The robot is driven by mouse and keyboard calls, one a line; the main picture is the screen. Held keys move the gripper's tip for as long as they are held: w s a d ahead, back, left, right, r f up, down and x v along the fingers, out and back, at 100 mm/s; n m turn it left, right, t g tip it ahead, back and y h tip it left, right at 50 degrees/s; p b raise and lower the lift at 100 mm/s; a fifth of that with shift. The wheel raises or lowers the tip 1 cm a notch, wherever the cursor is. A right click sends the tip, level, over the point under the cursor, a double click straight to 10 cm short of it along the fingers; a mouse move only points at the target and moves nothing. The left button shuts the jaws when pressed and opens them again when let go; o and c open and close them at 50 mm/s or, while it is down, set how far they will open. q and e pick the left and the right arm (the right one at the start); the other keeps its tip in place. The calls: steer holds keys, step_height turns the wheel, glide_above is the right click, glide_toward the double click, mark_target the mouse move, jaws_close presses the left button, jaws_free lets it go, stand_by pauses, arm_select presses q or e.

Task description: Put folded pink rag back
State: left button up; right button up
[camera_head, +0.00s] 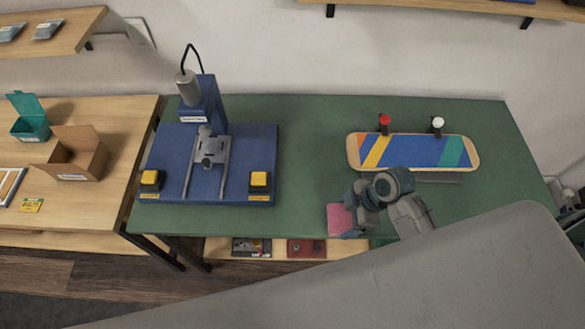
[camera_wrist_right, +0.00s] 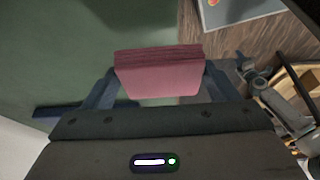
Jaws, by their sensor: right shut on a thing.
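The folded pink rag (camera_head: 341,219) is at the front edge of the green bench, left of my right gripper (camera_head: 347,214) in the head view. In the right wrist view the rag (camera_wrist_right: 158,75) is a folded block between the two fingers of my right gripper (camera_wrist_right: 158,88), which is shut on it. Green bench top and wooden floor show beyond it. I cannot tell whether the rag touches the bench. My left gripper is in neither view.
A striped skateboard deck (camera_head: 413,152) lies at the back right of the green bench (camera_head: 310,130). A blue press machine (camera_head: 230,150) with yellow buttons stands at the left. A low shelf (camera_head: 270,247) with cases shows below the front edge. A cardboard box (camera_head: 77,155) sits on the left table.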

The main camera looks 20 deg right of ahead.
steer(key=w+a, duration=0.1)
steer(key=w, duration=0.1)
steer(key=w+a+p, duration=0.2)
steer(key=w, duration=0.1)
steer(key=shift+w+r, duration=0.15)
steer(key=shift+w, duration=0.2)
steer(key=p, duration=0.3)
glide_toward(299, 191)
steer(key=shift+s+a+f, duration=0.4)
steer(key=shift+a+f, duration=0.25)
steer(key=shift+f, duration=0.2)
steer(key=shift+w+a+f, duration=0.1)
steer(key=shift+w+a, duration=0.05)
steer(key=shift+w, duration=0.2)
steer(key=shift+w+a, duration=0.1)
steer(key=shift+w, duration=0.05)
steer(key=shift+d+p+x, duration=0.25)
steer(key=shift+p+x, duration=0.55)
steer(key=shift+x, duration=0.4)
steer(key=shift+w+f, duration=0.15)
steer(key=shift+f, duration=0.55)
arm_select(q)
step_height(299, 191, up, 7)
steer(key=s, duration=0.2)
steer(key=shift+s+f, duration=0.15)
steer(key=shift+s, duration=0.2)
arm_select(e)
steer(key=shift+f, duration=0.1)
